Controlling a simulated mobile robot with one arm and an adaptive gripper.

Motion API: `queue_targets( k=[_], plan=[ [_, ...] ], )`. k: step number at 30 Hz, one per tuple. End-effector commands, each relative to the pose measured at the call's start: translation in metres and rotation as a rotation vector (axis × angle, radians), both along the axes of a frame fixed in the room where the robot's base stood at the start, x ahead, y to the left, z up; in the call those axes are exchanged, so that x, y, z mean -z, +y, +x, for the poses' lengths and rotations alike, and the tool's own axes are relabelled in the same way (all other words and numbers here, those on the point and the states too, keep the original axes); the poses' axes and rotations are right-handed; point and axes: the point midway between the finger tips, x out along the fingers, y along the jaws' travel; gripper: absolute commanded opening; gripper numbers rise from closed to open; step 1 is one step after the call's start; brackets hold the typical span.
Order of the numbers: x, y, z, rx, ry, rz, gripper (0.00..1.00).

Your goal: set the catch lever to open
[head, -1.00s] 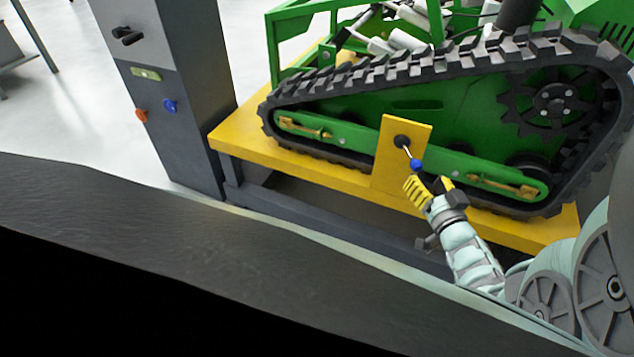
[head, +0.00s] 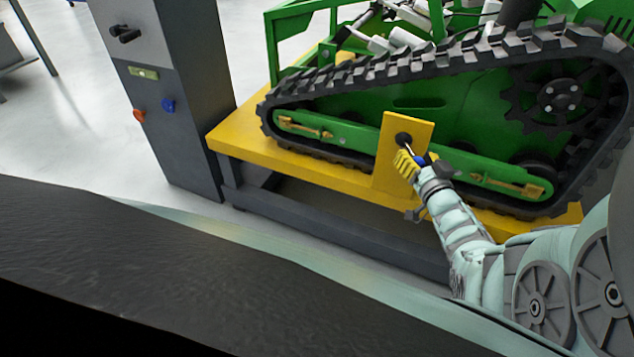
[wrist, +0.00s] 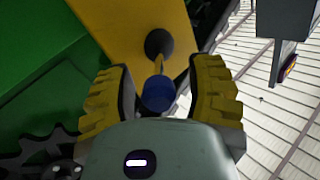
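The catch lever is a thin rod with a blue ball knob (wrist: 158,94), set on a dark round pivot (head: 403,139). The pivot is on a yellow plate (head: 412,124) fixed in front of the green track frame. In the head view the lever points down and to the right from the pivot. My gripper (head: 418,160) is at the knob and partly hides it. In the wrist view its yellow ribbed fingers stand apart on either side of the knob, with a gap visible on both sides.
The tracked carrier's black tread (head: 500,58) surrounds the green side frame. It stands on a yellow platform (head: 240,136). A grey post (head: 182,75) with an orange button (head: 139,115) and a blue knob (head: 168,105) stands at the left.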

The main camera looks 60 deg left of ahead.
Motion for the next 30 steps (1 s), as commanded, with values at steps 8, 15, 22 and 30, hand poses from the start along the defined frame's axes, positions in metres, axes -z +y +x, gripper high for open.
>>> queue_targets(
  k=[8,15,22,30],
  plan=[
    [0.0000,-0.0001,0.0000,0.000,0.000,0.000,0.23],
    [-0.0001,-0.0003,0.0002,0.000,0.000,0.001,0.00],
    [-0.0004,-0.0004,0.0004,0.001,-0.001,0.002,0.00],
    [0.0006,-0.0006,0.0045,0.033,-0.001,0.003,0.00]
  ],
)
